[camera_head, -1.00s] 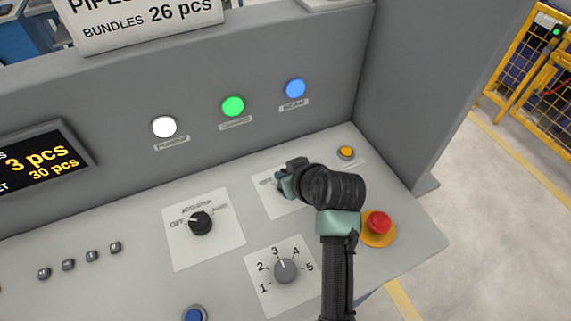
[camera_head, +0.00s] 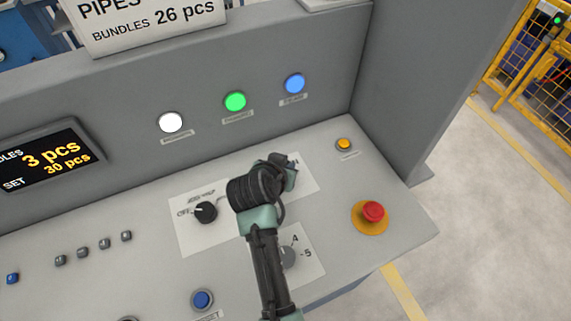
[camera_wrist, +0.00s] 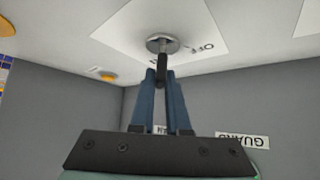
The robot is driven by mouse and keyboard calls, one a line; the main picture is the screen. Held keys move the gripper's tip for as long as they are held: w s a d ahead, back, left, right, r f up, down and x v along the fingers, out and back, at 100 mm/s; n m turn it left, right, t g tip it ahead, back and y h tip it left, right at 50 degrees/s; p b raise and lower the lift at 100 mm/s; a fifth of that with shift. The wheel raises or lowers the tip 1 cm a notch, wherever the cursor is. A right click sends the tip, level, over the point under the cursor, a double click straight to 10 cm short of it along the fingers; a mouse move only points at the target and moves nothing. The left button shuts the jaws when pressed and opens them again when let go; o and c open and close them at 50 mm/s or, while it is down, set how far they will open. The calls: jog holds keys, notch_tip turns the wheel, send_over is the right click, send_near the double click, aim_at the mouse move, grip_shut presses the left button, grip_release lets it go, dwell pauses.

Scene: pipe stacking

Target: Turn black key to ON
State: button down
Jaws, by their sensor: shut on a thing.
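The black key (camera_wrist: 162,70) stands in a round silver lock (camera_wrist: 157,43) on a white label plate, seen in the wrist view. My gripper (camera_wrist: 162,78) has its two blue fingers closed on the key's head. In the head view my gripper (camera_head: 286,175) is over the same white plate (camera_head: 307,184), and my wrist hides the key and most of the lettering. An OFF mark (camera_wrist: 205,47) shows beside the lock in the wrist view. The key's exact angle is hard to tell.
A black selector knob (camera_head: 205,212) is left of my wrist. A grey numbered dial (camera_head: 287,258) is partly behind my arm. A red emergency button (camera_head: 373,211) and a yellow button (camera_head: 344,144) are to the right. White, green and blue lamps (camera_head: 235,101) line the back panel.

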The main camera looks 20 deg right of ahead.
jog(key=shift+m, duration=0.3)
dwell(0.4)
jog(key=c, duration=0.9)
grip_release()
jog(key=v, duration=1.3)
jog(key=shift+w+b, duration=0.15)
jog(key=shift+b, duration=0.15)
jog(key=shift+a+r, duration=0.1)
jog(key=shift+a, duration=0.05)
